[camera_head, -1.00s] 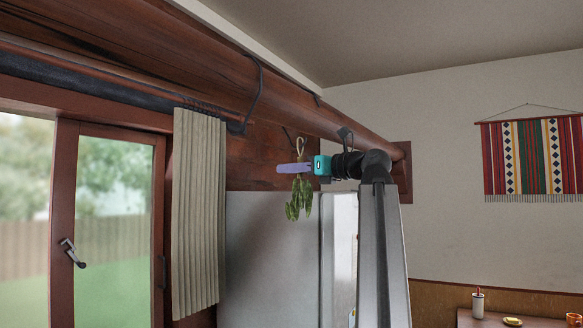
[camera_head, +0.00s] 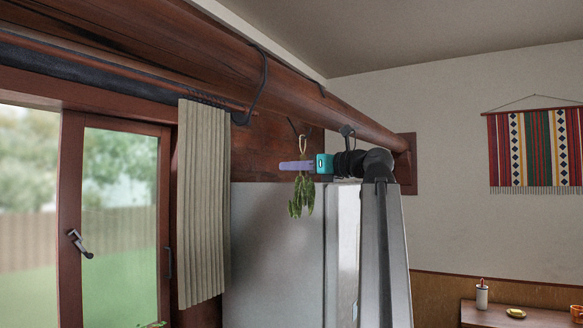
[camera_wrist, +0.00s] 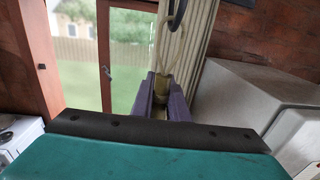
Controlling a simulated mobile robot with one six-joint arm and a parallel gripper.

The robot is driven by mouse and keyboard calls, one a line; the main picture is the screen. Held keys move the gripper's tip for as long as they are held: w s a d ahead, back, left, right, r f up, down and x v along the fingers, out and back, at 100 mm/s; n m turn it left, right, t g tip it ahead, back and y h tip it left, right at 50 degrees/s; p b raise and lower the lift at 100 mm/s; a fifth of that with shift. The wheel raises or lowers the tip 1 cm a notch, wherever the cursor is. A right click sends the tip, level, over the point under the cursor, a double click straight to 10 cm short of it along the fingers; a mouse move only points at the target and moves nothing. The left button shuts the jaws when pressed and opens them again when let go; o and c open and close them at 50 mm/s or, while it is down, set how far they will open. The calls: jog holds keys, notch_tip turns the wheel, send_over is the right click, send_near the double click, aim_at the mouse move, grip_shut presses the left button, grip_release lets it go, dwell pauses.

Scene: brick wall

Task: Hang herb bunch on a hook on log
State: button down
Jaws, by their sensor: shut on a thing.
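The log (camera_head: 285,82) is a long reddish-brown beam along the top of the wall, with dark hooks on it. A dark hook (camera_head: 292,126) hangs from its underside just above the herb bunch. The herb bunch (camera_head: 301,196) is green, hangs leaves down and has a pale loop (camera_head: 303,144) at its top. My gripper (camera_head: 290,166), with purple fingers, is shut on its stem below the loop. In the wrist view the loop (camera_wrist: 157,50) stands up from the fingers (camera_wrist: 165,105), and a dark hook (camera_wrist: 177,13) overlaps its top. I cannot tell whether the loop is around the hook.
A grey cabinet-like box (camera_head: 275,250) stands below my gripper. A pleated curtain (camera_head: 203,200) and a window (camera_head: 118,220) are to the left. Another dark hook (camera_head: 263,90) hangs nearer on the log. A striped wall hanging (camera_head: 535,148) is far right.

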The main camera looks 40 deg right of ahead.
jog(key=c, duration=1.6)
grip_release()
jog(key=shift+c, duration=0.2)
jog(key=shift+s, duration=0.15)
jog(key=shift+s+d+f+b, duration=0.1)
jog(key=shift+s+d+b, duration=0.05)
jog(key=shift+s+b, duration=0.35)
jog(key=s+d+b, duration=0.1)
jog(key=s+b, duration=0.1)
jog(key=s, duration=1)
jog(key=shift+s+d, duration=0.2)
jog(key=shift+d, duration=0.1)
